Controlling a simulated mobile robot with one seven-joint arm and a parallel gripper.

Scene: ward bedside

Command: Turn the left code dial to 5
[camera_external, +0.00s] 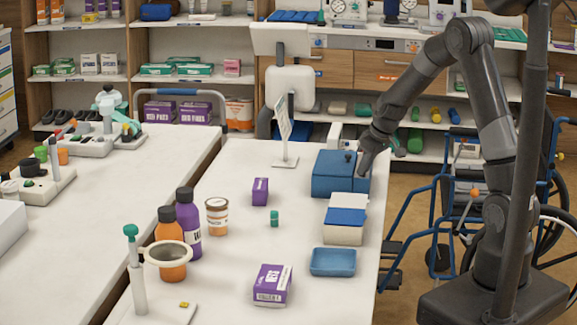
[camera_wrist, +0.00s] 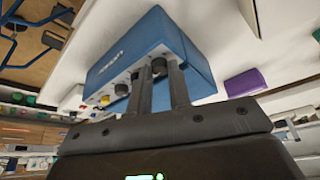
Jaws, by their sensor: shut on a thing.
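A blue lockbox (camera_external: 334,185) stands on the white table, and it also shows in the wrist view (camera_wrist: 190,75). Its front panel in the wrist view carries a round black dial (camera_wrist: 158,66) and a second black dial (camera_wrist: 121,89). My gripper (camera_external: 364,168) is at the right side of the box in the external view. In the wrist view my gripper (camera_wrist: 157,72) has its two fingers on either side of the first dial, shut on it. The second dial is free beside the fingers. Any dial marks are too small to read.
A white box with a blue top (camera_external: 347,217) and a blue tray (camera_external: 333,262) stand in front of the lockbox. A purple box (camera_external: 260,191) lies to its left. A blue-framed wheelchair (camera_external: 470,190) is right of the table.

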